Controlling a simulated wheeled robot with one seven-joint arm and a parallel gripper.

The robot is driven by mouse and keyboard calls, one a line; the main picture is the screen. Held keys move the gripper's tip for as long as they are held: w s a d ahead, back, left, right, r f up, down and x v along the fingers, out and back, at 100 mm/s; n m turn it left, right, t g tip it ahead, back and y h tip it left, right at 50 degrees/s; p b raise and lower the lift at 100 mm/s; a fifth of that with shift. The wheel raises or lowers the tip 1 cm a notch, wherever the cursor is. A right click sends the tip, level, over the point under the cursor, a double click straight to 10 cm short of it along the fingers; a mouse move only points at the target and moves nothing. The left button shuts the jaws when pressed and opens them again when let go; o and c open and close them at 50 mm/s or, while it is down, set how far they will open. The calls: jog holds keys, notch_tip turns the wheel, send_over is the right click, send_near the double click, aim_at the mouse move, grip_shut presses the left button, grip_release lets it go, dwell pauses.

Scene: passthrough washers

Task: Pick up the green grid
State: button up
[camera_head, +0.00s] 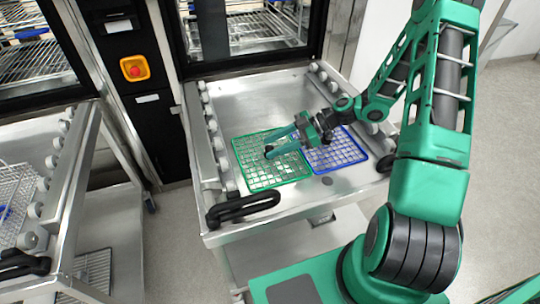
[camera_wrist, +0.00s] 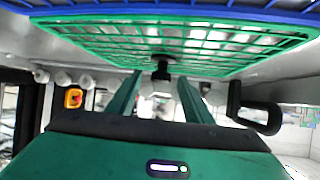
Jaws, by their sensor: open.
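The green grid (camera_head: 262,178) lies flat on the left part of the steel cart top, with its green rim and wire mesh showing. My gripper (camera_head: 270,150) is over its upper right part and hides some of the mesh there. The wrist view looks inverted, and the green grid (camera_wrist: 240,42) fills the upper part of it. My gripper's two fingers (camera_wrist: 160,85) are spread apart there, with nothing held between them. The exact height of the fingertips above the mesh is hard to tell.
A blue grid (camera_head: 342,155) lies right beside the green one, under my wrist. The cart (camera_head: 240,112) has roller-lined side rails and black handles (camera_head: 243,208) at its front. A washer opening (camera_head: 250,30) stands behind. A second cart (camera_head: 85,150) is at left.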

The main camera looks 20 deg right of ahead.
grip_shut()
jog(key=shift+r, duration=0.15)
